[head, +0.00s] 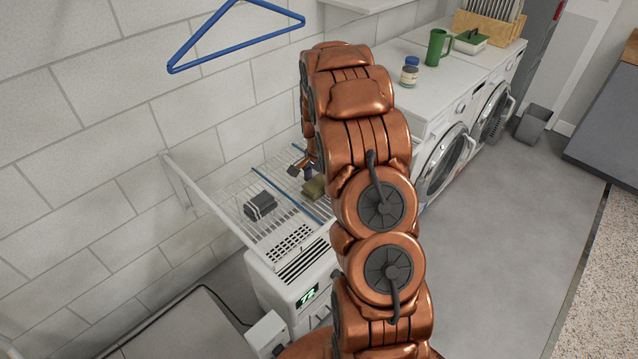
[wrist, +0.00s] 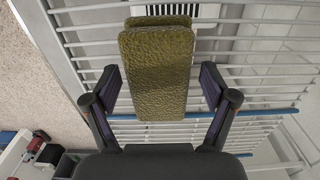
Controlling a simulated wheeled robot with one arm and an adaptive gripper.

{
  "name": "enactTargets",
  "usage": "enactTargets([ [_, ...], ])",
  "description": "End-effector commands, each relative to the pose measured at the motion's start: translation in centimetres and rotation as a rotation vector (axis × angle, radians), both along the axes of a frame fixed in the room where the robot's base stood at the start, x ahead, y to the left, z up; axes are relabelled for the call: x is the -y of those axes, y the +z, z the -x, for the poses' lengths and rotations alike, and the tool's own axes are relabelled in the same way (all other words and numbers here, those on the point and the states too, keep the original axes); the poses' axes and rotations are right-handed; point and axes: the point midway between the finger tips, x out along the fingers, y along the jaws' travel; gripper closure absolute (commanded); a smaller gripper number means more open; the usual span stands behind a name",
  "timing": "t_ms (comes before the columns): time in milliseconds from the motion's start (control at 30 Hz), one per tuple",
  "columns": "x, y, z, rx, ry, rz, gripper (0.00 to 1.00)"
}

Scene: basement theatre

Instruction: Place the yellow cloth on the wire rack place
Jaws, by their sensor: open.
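The yellow cloth (wrist: 158,85) is a folded olive-yellow piece with a rough surface. In the wrist view it lies between the two fingers of my gripper (wrist: 160,80), with a narrow gap at each side. My gripper is open around it. The wire rack (wrist: 262,55) shows white bars behind the cloth. In the head view the cloth (head: 314,188) is at the right part of the wire rack (head: 236,190), just beside my gripper (head: 302,168), partly hidden by my arm. I cannot tell whether the cloth rests fully on the bars.
A white unit with a green display (head: 307,296) stands below. A blue hanger (head: 235,50) hangs on the wall. Washing machines (head: 445,150) stand at the right, with a jar (head: 409,72) and green mug (head: 437,48) on top.

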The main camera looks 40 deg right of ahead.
Motion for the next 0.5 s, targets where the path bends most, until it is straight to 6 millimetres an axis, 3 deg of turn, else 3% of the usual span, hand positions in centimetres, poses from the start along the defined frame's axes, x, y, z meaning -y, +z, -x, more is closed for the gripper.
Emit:
enactTargets([
  [167,0.1,1.5,-0.1,0.002,0.000,0.002,0.16],
  [500,0.1,7.7,-0.1,0.004,0.000,0.002,0.16],
])
